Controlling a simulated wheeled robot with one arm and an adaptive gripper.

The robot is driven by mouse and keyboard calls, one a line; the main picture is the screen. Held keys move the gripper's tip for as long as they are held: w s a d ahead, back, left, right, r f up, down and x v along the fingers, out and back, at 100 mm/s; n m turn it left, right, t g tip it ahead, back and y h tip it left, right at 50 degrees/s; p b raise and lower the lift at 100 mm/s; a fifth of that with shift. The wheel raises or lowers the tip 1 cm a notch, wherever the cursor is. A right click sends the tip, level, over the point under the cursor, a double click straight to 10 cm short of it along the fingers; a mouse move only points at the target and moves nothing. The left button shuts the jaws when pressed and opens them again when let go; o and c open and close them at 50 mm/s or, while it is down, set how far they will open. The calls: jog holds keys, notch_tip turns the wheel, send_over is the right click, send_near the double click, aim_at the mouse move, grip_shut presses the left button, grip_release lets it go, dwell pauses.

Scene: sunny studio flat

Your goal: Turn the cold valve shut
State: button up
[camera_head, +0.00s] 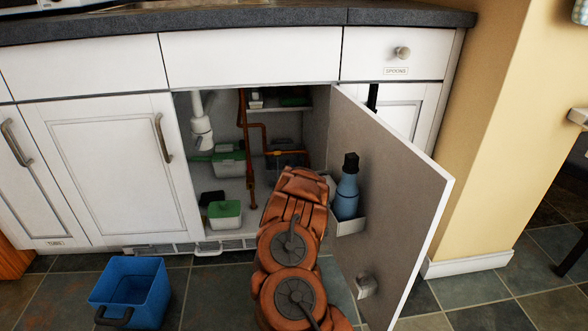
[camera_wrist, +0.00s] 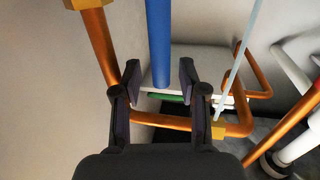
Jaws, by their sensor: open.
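My gripper (camera_wrist: 159,68) is open in the wrist view, its two dark fingers apart. A straight blue bar (camera_wrist: 158,35) comes down from the top edge and ends in the picture between the fingertips; I cannot tell whether it touches them. It may be the cold valve's handle, but no valve body shows clearly. Copper pipes (camera_wrist: 97,45) with brass fittings (camera_wrist: 218,131) run around it. In the head view my arm reaches into the open sink cabinet and hides the gripper; copper pipes (camera_head: 247,160) stand at its left, and no blue handle shows there.
The cabinet door (camera_head: 395,190) stands open right of my arm, its rack holding a blue bottle (camera_head: 347,190). A white drain pipe (camera_head: 201,125) hangs at left. A white-and-green tub (camera_head: 224,217) sits on the cabinet floor. A blue bucket (camera_head: 130,287) stands on the tiles.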

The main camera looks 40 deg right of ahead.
jog(key=c, duration=0.8)
